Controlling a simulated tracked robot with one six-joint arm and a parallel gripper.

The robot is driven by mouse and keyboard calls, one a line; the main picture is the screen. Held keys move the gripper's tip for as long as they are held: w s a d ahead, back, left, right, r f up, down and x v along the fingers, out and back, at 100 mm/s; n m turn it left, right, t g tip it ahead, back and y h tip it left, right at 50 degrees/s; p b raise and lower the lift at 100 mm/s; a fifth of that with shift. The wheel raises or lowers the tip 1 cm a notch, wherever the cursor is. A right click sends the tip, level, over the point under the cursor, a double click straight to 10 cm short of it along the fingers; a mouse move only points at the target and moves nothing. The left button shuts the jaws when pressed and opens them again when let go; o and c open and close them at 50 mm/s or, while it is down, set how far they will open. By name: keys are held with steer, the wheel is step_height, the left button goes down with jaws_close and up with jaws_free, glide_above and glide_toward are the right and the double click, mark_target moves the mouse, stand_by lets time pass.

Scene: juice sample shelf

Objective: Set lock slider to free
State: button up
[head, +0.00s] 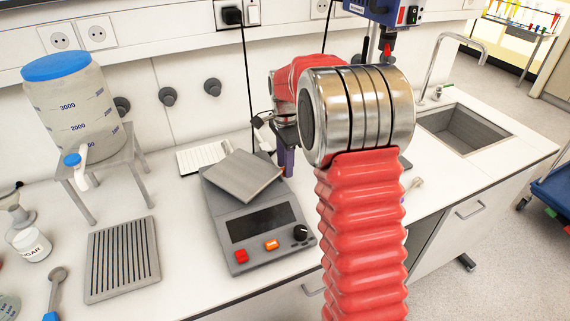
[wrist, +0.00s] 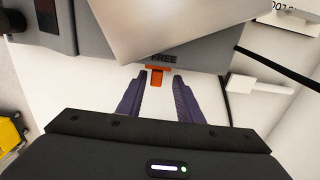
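The grey device (head: 270,227) with a tilted metal top plate (head: 243,175) stands on the bench, its dark display facing front. In the wrist view, the orange lock slider (wrist: 157,76) sticks out of the device's side wall, under the printed word FREE. Its other positions and any other label are not visible. My gripper (wrist: 159,84) is open, with its two purple fingers to the left and right of the slider, with gaps on both sides. In the head view my gripper (head: 286,162) is behind the device, partly hidden by my arm.
A large jug with a blue lid (head: 68,95) stands on a metal stand at left, with a ribbed grey tray (head: 123,260) below. A white keyboard-like pad (head: 203,158) lies behind the device. A black cable hangs close to the gripper. A sink (head: 462,130) is at right.

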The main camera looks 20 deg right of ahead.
steer(key=shift+r, duration=0.1)
step_height(320, 180, up, 14)
steer(key=shift+f, duration=0.25)
stand_by(0.5)
stand_by(0.5)
steer(key=s+a+n+t, duration=0.2)
steer(key=s+a+n, duration=0.2)
steer(key=s, duration=0.6)
steer(key=s+a+f+n+t, duration=0.1)
steer(key=s+a+n, duration=0.4)
steer(key=s+n, duration=0.3)
steer(key=s+a+f+n+t, duration=0.1)
steer(key=s+a+n, duration=0.3)
steer(key=s, duration=0.8)
steer(key=shift+s+a+n+t, duration=0.15)
steer(key=shift+a+n+t, duration=0.2)
steer(key=shift+n+t, duration=0.55)
